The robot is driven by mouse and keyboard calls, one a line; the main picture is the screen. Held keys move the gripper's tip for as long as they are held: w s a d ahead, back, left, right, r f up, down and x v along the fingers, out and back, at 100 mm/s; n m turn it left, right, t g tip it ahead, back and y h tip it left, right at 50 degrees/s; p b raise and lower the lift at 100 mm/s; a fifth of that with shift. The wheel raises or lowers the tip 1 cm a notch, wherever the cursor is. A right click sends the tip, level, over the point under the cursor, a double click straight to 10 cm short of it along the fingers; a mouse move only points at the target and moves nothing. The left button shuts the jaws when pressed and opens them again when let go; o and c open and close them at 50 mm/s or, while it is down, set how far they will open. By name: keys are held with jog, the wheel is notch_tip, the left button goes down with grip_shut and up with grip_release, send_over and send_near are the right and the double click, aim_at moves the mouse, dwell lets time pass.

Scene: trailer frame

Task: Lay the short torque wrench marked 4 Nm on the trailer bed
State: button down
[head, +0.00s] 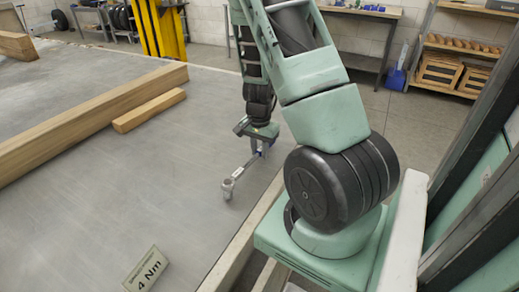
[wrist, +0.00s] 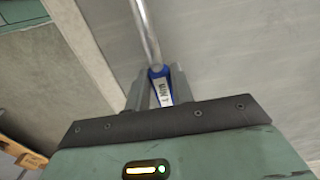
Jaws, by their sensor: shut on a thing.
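The short torque wrench (head: 238,170) has a metal shaft, a blue handle and a grey head end. My gripper (head: 263,148) is shut on its handle, over the right part of the grey trailer bed (head: 130,160). The shaft slopes down and left from the jaws, with the head end lowest, close to the bed; I cannot tell whether it touches. In the wrist view the blue handle of the wrench (wrist: 161,90) sits between the fingers of my gripper (wrist: 160,78). A white label on it is partly legible. The shaft runs out beyond the fingertips.
A sign reading 4 Nm (head: 147,270) is at the front of the bed. A long timber (head: 95,120) and a short wooden block (head: 150,110) lie at the left. The bed's right edge (head: 245,240) runs close beside my base. Bare bed lies left of the wrench.

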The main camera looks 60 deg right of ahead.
jog(key=shift+f+b, duration=0.65)
jog(key=shift+f, duration=0.15)
jog(key=shift+c, duration=2)
grip_release()
jog(key=o, duration=0.4)
jog(key=shift+r, duration=0.15)
notch_tip(320, 180, up, 17)
jog(key=p, duration=0.5)
jog(key=shift+a+r, duration=0.1)
